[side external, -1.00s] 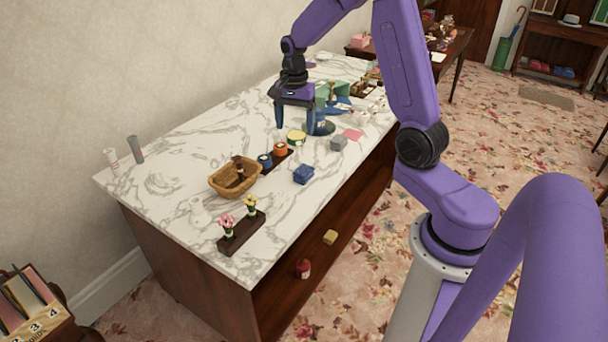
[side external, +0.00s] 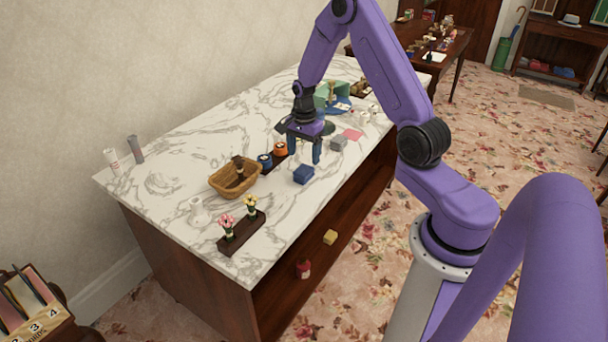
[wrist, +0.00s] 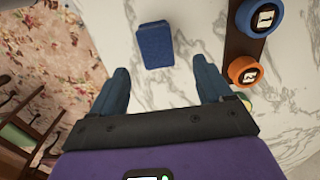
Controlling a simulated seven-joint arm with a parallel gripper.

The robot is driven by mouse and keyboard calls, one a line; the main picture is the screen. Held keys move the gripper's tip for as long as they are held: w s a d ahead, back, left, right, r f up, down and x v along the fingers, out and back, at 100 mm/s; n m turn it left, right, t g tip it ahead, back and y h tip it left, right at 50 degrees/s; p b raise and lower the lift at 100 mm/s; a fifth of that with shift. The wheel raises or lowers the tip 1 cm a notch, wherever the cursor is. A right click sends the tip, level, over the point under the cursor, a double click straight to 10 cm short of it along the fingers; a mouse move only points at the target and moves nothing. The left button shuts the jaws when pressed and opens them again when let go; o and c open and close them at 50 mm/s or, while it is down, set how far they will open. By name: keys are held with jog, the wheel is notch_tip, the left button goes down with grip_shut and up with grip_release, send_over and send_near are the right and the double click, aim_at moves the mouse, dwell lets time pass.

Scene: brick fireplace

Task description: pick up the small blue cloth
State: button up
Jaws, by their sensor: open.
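The small blue cloth (side external: 303,174) is a folded dark blue block lying on the marble top near its front edge. In the wrist view the cloth (wrist: 155,45) lies ahead of the fingertips, roughly midway between them sideways. My gripper (side external: 304,158) is open and empty above the counter, just behind the cloth in the side view. In the wrist view my gripper (wrist: 162,78) shows its two blue fingers spread apart, with bare marble between them. The cloth is not between the fingers.
A dark rack with a blue roll (side external: 265,161) and an orange roll (side external: 280,149) stands close by. A wicker basket (side external: 235,178) and a flower stand (side external: 240,232) are to the left. A grey block (side external: 338,143) and pink cloth (side external: 353,134) lie to the right.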

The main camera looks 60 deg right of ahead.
aim_at(305, 168)
jog(key=shift+s+f, duration=0.2)
jog(key=shift+f, duration=3)
jog(key=c, duration=1.1)
jog(key=shift+r, duration=0.1)
jog(key=shift+r, duration=0.55)
notch_tip(305, 168, up, 2)
jog(key=shift+s+r, duration=0.1)
jog(key=shift+r, duration=0.05)
jog(key=s+a+r, duration=0.5)
jog(key=s+r, duration=0.4)
jog(key=s, duration=0.3)
jog(key=shift+s+a+r, duration=0.15)
jog(key=shift+s+r, duration=0.05)
jog(key=shift+s, duration=0.2)
